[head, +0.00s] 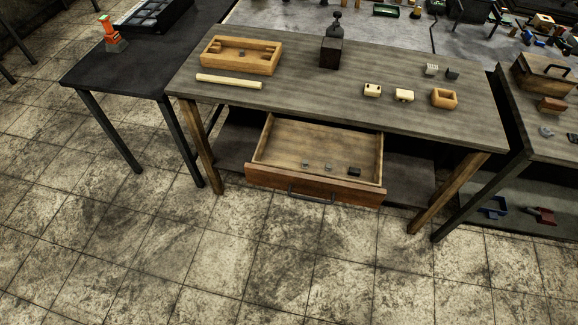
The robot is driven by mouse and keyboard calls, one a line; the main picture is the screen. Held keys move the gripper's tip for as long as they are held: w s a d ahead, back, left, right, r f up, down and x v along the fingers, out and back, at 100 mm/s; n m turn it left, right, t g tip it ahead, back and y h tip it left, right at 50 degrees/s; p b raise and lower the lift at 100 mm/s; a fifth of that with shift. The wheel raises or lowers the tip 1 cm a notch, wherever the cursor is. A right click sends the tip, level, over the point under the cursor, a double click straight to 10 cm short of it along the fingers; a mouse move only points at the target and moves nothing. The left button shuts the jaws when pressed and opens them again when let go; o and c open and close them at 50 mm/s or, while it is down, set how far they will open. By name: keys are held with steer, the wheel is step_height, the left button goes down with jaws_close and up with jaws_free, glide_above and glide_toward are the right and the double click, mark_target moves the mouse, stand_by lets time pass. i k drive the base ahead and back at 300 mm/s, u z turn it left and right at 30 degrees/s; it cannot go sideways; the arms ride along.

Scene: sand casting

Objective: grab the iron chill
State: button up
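The iron chill cannot be told for certain at this size. A small dark block (354,171) lies in the open drawer (270,150), towards its front right. Two smaller grey pieces (305,166) lie left of it in the drawer. Another small dark block (453,74) sits on the wooden workbench (290,88) at the back right, beside a small light grey block (431,70). My gripper is not in view.
On the workbench are a wooden box (214,55), a pale wooden bar (229,82), a black block-like tool (331,53), two cream blocks (372,90) and a hollow wooden block (444,98). Dark tables flank it. The tiled floor (260,265) in front is clear.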

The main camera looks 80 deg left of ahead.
mark_target(355, 172)
steer(key=u, duration=1.35)
steer(key=k, duration=0.15)
steer(key=u, duration=2.2)
steer(key=i, duration=1)
steer(key=u, duration=0.3)
